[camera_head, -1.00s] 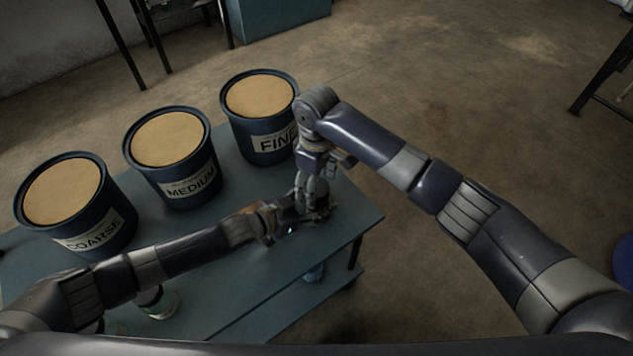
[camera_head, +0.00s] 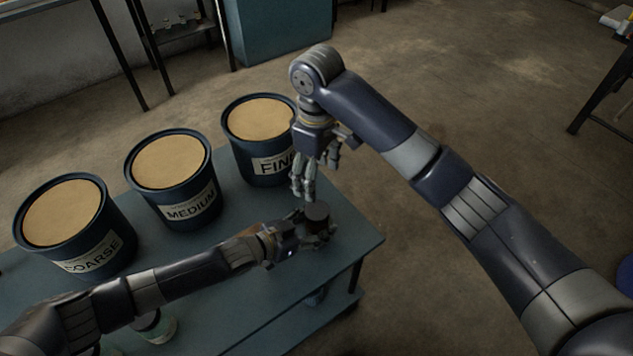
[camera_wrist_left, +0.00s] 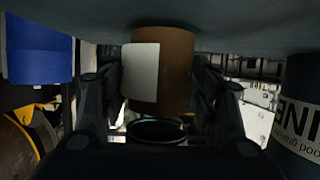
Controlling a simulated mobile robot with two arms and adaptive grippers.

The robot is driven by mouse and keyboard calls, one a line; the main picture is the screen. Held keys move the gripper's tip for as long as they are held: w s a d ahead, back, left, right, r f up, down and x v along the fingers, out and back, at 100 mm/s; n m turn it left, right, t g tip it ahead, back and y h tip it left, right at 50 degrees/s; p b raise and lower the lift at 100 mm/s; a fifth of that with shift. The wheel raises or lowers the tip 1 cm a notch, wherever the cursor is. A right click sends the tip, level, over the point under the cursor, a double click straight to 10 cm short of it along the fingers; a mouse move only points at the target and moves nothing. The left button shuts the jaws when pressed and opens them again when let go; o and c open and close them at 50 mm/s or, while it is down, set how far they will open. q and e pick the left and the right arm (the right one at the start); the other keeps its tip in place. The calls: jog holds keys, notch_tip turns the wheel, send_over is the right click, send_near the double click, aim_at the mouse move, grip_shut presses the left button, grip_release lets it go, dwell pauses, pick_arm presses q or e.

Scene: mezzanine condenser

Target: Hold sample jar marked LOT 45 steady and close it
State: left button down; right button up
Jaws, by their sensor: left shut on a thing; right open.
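The sample jar is a brown cylinder with a blank-looking white label in the left wrist view (camera_wrist_left: 177,75), which shows the scene upside down; no LOT number is readable. A dark round lid (camera_head: 317,211) sits at the jar's top in the head view; whether it is fully seated cannot be told. My left gripper (camera_head: 313,235) is shut on the jar from the side, near the table's right end. My right gripper (camera_head: 304,196) is open and empty, fingers pointing down, just above and left of the lid, apart from it.
Three dark blue tubs labelled COARSE (camera_head: 65,220), MEDIUM (camera_head: 172,185) and FINE (camera_head: 262,140) stand along the table's far side. The blue-grey table (camera_head: 215,300) has clear room in front. Another jar (camera_head: 160,326) shows partly below my left arm.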

pick_arm(q)
jog(key=shift+c, duration=2.4)
grip_release()
jog(key=v, duration=1.2)
jog(key=shift+f, duration=0.1)
